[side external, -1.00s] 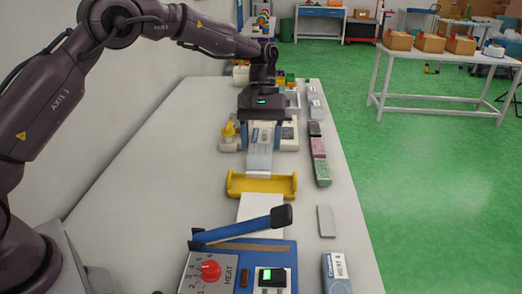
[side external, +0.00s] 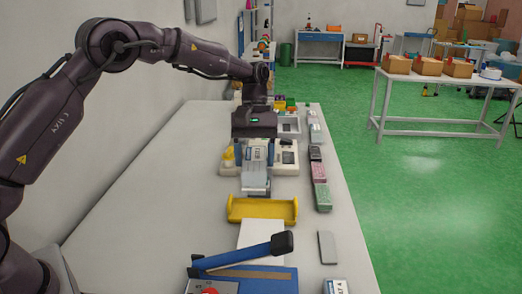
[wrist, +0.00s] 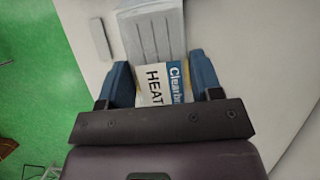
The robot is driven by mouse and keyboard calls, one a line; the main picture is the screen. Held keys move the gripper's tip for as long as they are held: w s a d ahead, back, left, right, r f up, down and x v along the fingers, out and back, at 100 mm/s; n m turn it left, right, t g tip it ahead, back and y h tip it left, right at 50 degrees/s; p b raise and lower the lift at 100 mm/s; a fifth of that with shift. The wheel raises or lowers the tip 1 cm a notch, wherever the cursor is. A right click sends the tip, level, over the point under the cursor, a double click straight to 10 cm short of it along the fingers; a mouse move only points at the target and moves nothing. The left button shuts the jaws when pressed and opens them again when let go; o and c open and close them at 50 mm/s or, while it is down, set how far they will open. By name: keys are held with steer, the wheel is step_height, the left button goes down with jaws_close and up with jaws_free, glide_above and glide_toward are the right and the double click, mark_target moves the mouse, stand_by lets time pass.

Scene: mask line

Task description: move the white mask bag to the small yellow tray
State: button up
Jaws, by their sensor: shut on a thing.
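The white mask bag (side external: 257,180) hangs below my gripper (side external: 255,143) in the side view. My gripper is shut on its printed upper end, and the pale body reaches down just behind the small yellow tray (side external: 262,209). I cannot tell whether the bag touches anything below. In the wrist view, the label reading HEAT lies between the blue fingers of my gripper (wrist: 163,85). The grey pleated body of the bag (wrist: 154,35) extends beyond it. The yellow tray is not visible in the wrist view.
A blue-handled heat sealer (side external: 243,270) stands in front of the tray, with a white sheet (side external: 261,234) between. A white device (side external: 288,160) stands behind the bag. Several small packs (side external: 319,172) line the right table edge. The left tabletop (side external: 150,190) is clear.

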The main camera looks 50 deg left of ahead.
steer(key=shift+w+a+f+n+t, duration=1.05)
steer(key=shift+w+a+f+n, duration=0.3)
steer(key=shift+f+n, duration=1.75)
steer(key=shift+w+a+f+n+t, duration=1.1)
steer(key=shift+a+f+n, duration=0.4)
steer(key=shift+f+n, duration=1.6)
steer(key=shift+w+a+f+n+t, duration=1.2)
steer(key=shift+f+n, duration=1.3)
steer(key=shift+f, duration=1.2)
steer(key=shift+w+a+f+g, duration=0.15)
steer(key=shift+a+f+g, duration=0.05)
steer(key=shift+g, duration=0.05)
steer(key=o, duration=1)
steer(key=shift+r, duration=0.1)
steer(key=shift+r, duration=0.9)
